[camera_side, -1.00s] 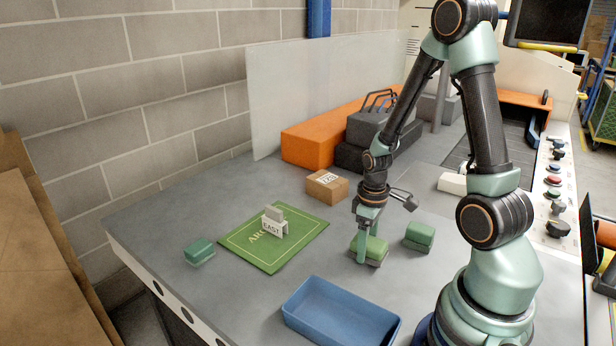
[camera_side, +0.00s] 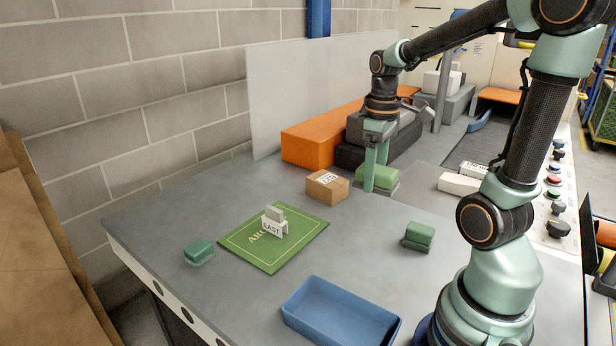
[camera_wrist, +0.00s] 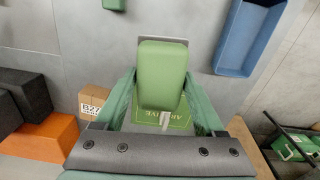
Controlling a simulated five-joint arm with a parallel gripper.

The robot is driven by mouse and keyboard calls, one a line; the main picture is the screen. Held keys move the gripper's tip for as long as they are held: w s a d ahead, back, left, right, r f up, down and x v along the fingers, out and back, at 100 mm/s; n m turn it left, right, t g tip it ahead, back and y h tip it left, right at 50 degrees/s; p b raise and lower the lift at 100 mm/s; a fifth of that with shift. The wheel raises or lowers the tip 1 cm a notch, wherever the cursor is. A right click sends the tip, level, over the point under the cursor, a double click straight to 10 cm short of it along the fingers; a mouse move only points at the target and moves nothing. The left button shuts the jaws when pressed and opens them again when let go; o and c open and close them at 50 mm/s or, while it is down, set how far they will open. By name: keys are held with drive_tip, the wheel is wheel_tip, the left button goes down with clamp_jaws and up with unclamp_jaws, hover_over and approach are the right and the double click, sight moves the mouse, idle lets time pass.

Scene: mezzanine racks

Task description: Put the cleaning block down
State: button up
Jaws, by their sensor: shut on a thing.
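The cleaning block, a light green block (camera_side: 377,175) on a grey layer, is held between the fingers of my gripper (camera_side: 372,184) in the side view. In the wrist view the block (camera_wrist: 162,75) fills the space between the two green fingers of my gripper (camera_wrist: 160,100). It appears to hang above the table, behind and right of the small carton. The block hides part of the green mat below it in the wrist view. Two similar darker green blocks rest on the table, one at right (camera_side: 418,236) and one at left (camera_side: 199,250).
A green mat (camera_side: 262,258) carries a white stand with a card (camera_side: 274,224). A blue tray (camera_side: 340,312) is at the front, and a small carton (camera_side: 327,187) is near my gripper. An orange box (camera_side: 308,148) and dark boxes stand behind. The table centre is clear.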

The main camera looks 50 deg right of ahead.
drive_tip(key=w+d+r, duration=0.1)
drive_tip(key=w+d, duration=0.4)
drive_tip(key=d, duration=0.2)
drive_tip(key=m, duration=0.1)
hover_over(368, 216)
drive_tip(key=f, duration=0.1)
wheel_tip(368, 216, down, 20)
drive_tip(key=shift+r, duration=0.1)
